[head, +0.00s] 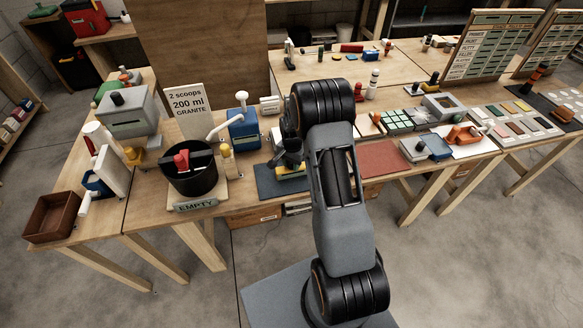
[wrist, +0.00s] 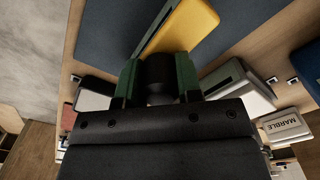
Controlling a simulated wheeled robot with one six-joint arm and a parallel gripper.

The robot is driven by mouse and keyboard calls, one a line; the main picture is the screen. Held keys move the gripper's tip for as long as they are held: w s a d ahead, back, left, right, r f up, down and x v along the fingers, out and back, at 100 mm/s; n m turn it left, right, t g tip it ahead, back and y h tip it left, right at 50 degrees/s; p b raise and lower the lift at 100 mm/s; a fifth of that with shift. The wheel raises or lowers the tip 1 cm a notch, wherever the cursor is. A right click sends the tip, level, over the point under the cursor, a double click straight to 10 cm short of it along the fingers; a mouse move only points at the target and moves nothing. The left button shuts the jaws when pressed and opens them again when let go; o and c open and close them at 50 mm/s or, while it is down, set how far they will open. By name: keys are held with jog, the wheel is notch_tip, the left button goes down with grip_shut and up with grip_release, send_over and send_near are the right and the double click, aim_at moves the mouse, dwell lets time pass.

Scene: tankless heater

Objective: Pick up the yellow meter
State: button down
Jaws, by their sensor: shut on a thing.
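The yellow meter (head: 291,173) lies low over the dark blue mat (head: 266,185) in the head view, partly hidden by my gripper (head: 291,158). In the wrist view the yellow meter (wrist: 183,25) is a yellow block just beyond my fingertips, with a grey edge along its left side. My gripper (wrist: 157,75) has green fingers closed on a dark round piece (wrist: 157,72) between them. This piece meets the yellow block in the picture; I cannot tell whether it is part of the meter. Whether the meter touches the mat is unclear.
A black bucket (head: 192,178) stands left of the mat, behind an EMPTY sign (head: 195,206). A blue box (head: 243,130) with a white spout stands behind the mat. A red mat (head: 392,160) lies right of my arm. A MARBLE label (wrist: 284,125) shows at right in the wrist view.

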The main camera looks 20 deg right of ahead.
jog(key=shift+r, duration=0.1)
jog(key=shift+r, duration=0.25)
notch_tip(320, 180, up, 2)
jog(key=shift+r+b, duration=0.1)
jog(key=shift+b, duration=0.2)
jog(key=s+d+r+b, duration=0.3)
jog(key=s+d+r, duration=0.6)
jog(key=s+r, duration=0.1)
jog(key=shift+s+d, duration=0.15)
jog(key=shift+d, duration=0.15)
